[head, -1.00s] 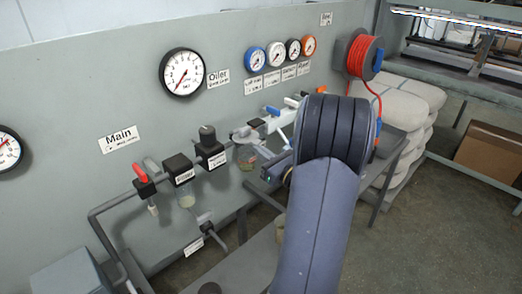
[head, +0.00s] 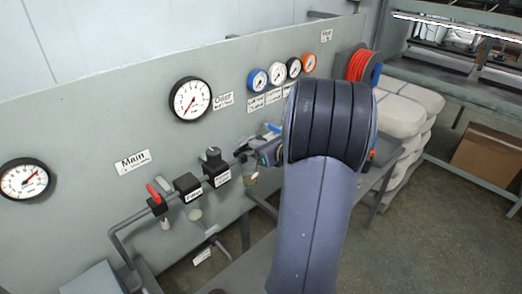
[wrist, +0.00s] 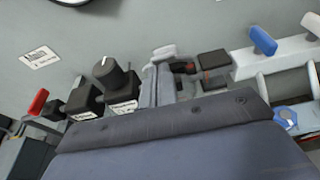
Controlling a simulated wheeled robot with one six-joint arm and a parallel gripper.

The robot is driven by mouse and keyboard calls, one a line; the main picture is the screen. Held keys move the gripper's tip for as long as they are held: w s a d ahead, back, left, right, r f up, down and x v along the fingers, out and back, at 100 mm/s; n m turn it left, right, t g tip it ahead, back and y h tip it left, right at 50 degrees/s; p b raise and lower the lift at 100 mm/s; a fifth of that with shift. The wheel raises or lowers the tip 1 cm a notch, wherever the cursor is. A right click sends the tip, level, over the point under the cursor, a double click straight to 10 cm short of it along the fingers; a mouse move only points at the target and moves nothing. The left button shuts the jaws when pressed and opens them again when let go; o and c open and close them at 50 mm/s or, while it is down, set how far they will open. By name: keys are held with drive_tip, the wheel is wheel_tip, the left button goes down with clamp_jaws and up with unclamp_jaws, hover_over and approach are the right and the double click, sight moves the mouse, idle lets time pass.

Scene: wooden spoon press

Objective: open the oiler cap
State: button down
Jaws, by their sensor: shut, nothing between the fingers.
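The oiler's clear bowl (head: 250,179) hangs at the right end of the pipe row, under the panel, partly hidden by my arm. In the wrist view a dark block (wrist: 213,58), apparently the top of the oiler, stands between a pale lever and the white manifold. Whether its cap is raised cannot be told. My gripper (head: 265,152) is beside and above the bowl in the head view, mostly hidden by my forearm. In the wrist view its dark tips with a red patch (wrist: 184,69) are shut and empty, close to the left of the dark block; contact is unclear.
To the left stand the regulator with a black knob (head: 213,156), the filter (head: 187,186) and the red-handled valve (head: 153,194). The white manifold with a blue lever (wrist: 263,40) is close on the right. Gauges and the red hose reel (head: 360,66) are above and right.

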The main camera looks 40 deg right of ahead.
sight(240, 138)
drive_tip(key=w+r, duration=0.2)
drive_tip(key=w, duration=0.1)
drive_tip(key=w+r, duration=0.1)
drive_tip(key=shift+w+a+r, duration=0.2)
drive_tip(key=shift+w+r, duration=0.05)
drive_tip(key=shift+w, duration=0.1)
drive_tip(key=shift+w+a+r, duration=0.1)
drive_tip(key=shift+w+r, duration=0.15)
drive_tip(key=shift+w, duration=0.65)
drive_tip(key=shift+w+r, duration=0.25)
drive_tip(key=shift+w, duration=0.6)
